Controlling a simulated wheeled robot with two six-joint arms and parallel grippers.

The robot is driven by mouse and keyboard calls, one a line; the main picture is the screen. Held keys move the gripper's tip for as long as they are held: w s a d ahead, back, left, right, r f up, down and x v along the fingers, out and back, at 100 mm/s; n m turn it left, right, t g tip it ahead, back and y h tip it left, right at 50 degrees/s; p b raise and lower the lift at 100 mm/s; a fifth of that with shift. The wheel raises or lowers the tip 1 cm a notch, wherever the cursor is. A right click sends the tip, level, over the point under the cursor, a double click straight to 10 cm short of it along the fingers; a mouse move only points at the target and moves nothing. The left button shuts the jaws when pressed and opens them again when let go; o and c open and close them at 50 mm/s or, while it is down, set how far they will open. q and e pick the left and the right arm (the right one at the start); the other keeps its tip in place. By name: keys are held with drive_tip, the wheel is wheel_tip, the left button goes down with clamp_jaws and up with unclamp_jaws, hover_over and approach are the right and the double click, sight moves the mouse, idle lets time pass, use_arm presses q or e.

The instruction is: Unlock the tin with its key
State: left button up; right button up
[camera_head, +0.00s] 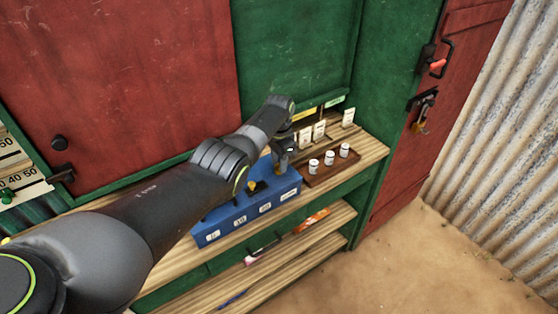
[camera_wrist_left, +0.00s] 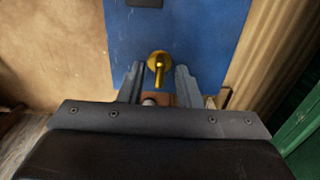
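The blue tin (camera_head: 222,221), with several white labels on its front, sits on the wooden counter; its blue surface (camera_wrist_left: 205,30) fills the upper middle of the left wrist view. A brass, key-like piece with a round head (camera_wrist_left: 158,62) shows against the blue in the wrist view. A small brass piece (camera_head: 251,186) also shows on the tin's top in the head view; I cannot tell if it is the same one. My left gripper (camera_head: 283,160) is over the tin's right end. Its fingers (camera_wrist_left: 160,78) are apart on either side of the brass piece, with gaps visible.
A brown tray (camera_head: 314,180) with several white jars (camera_head: 329,158) stands right of the tin. White cards (camera_head: 319,130) stand behind it. Lower shelves hold an orange item (camera_head: 311,220). A red door with a padlock (camera_head: 420,126) is at the right.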

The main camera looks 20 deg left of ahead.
use_arm(q)
wheel_tip(320, 180, up, 6)
drive_tip(key=shift+f+p, duration=0.25)
drive_tip(key=shift+p, duration=0.15)
wheel_tip(320, 180, up, 12)
drive_tip(key=b, duration=0.2)
drive_tip(key=shift+b, duration=0.4)
